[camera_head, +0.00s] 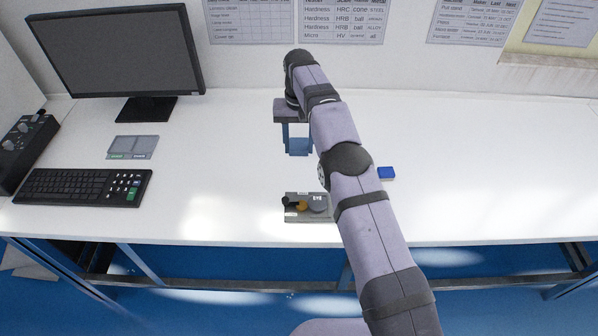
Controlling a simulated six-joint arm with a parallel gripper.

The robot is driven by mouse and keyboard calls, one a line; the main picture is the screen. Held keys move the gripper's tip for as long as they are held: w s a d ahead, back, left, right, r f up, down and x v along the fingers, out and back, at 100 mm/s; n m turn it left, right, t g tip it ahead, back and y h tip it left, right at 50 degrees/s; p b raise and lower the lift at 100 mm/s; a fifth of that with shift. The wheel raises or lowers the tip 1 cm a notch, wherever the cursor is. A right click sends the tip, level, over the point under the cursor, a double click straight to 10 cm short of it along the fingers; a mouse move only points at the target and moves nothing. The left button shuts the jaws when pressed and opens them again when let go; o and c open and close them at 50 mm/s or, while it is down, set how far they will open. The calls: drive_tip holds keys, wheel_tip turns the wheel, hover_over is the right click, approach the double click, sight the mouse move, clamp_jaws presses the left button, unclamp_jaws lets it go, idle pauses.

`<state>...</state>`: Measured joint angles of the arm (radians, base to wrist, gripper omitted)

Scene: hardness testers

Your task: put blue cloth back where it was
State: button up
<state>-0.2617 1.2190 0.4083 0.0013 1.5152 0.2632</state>
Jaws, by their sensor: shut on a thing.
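My gripper (298,136) reaches down over the white table, a little behind its middle. It is shut on the blue cloth (299,147), a small muted-blue piece that shows between and below the fingers. Whether the cloth touches the table or hangs just above it, I cannot tell. My arm crosses the right half of the table and hides part of it.
A small grey tray (291,217) with several small parts sits near the front edge, partly behind my arm. A bright blue block (387,173) lies right of my arm. Monitor (120,52), keyboard (82,187) and grey pad (133,147) stand left. The far right table is clear.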

drive_tip(key=shift+f+p, duration=0.7)
drive_tip(key=shift+f, duration=4.15)
drive_tip(key=shift+f, duration=0.15)
drive_tip(key=o, duration=1)
wheel_tip(320, 180, up, 12)
drive_tip(key=shift+r, duration=0.15)
